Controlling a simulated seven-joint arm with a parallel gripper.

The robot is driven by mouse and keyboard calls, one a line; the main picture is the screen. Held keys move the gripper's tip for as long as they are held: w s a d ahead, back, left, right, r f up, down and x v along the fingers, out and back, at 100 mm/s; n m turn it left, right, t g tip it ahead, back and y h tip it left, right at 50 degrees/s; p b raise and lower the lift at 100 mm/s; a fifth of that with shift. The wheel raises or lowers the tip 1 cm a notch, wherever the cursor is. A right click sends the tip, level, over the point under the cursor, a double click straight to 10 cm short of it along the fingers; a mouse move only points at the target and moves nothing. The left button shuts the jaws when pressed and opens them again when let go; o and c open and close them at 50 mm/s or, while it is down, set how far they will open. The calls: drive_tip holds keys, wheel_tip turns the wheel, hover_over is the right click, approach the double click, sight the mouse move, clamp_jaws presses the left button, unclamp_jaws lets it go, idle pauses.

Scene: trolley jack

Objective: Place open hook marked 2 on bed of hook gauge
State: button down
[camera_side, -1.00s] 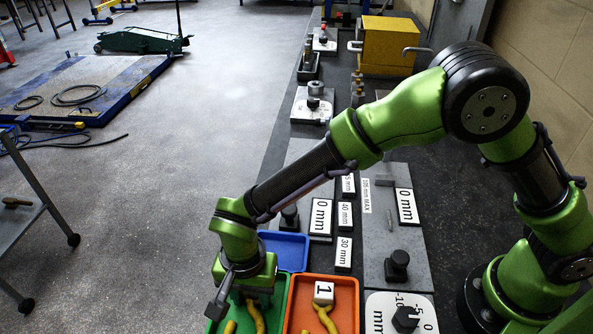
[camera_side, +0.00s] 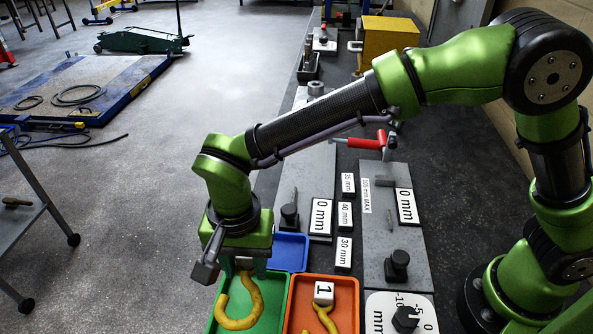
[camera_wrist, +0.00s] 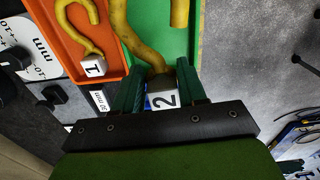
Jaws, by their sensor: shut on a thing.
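My gripper (camera_side: 243,267) is shut on the yellow hook marked 2 (camera_side: 250,296), holding it by its marked block over the green tray. The hook's open curve hangs down; whether its lower end clears the tray floor is hard to tell. In the wrist view, the white block face with the 2 (camera_wrist: 163,100) sits between the fingers (camera_wrist: 160,84), with the yellow shank (camera_wrist: 125,35) beyond. Two grey plates with 0 mm labels lie on the bench, a right one (camera_side: 378,235) marked 105 mm MAX and a left one (camera_side: 311,180); which is the hook gauge bed I cannot tell.
The green tray (camera_side: 280,310) is below my gripper. An orange tray (camera_side: 346,281) beside it holds a yellow hook marked 1 (camera_side: 323,293). A blue tray (camera_side: 290,249) lies behind. Upright knobs (camera_side: 397,264) and 30, 40 and 35 mm labels (camera_side: 344,252) stand around the plates.

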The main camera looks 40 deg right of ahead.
drive_tip(key=n, duration=0.1)
drive_tip(key=d+n, duration=0.1)
drive_tip(key=shift+s+n, duration=0.25)
drive_tip(key=shift+n, duration=0.15)
drive_tip(key=w+d+r+n, duration=0.2)
drive_tip(key=d+r, duration=0.1)
drive_tip(key=d, duration=0.8)
drive_tip(key=w+d+r+n, duration=0.2)
drive_tip(key=d+r, duration=0.1)
drive_tip(key=d, duration=0.8)
drive_tip(key=w+d+r+n, duration=0.2)
drive_tip(key=d, duration=0.9)
wheel_tip(320, 180, up, 5)
drive_tip(key=w+d+m, duration=0.2)
drive_tip(key=d+m, duration=1)
drive_tip(key=d, duration=0.4)
drive_tip(key=s+d+m, duration=0.4)
drive_tip(key=d+m, duration=0.4)
drive_tip(key=d, duration=0.3)
drive_tip(key=s+d+m, duration=0.5)
drive_tip(key=d+m, duration=0.3)
drive_tip(key=d, duration=0.4)
drive_tip(key=f, duration=2.1)
drive_tip(key=shift+w+a, duration=0.2)
drive_tip(key=shift+a, duration=0.2)
hover_over(404, 153)
drive_tip(key=s+d, duration=0.4)
drive_tip(key=shift+f, duration=0.25)
drive_tip(key=w+a, duration=0.4)
drive_tip(key=shift+f, duration=0.75)
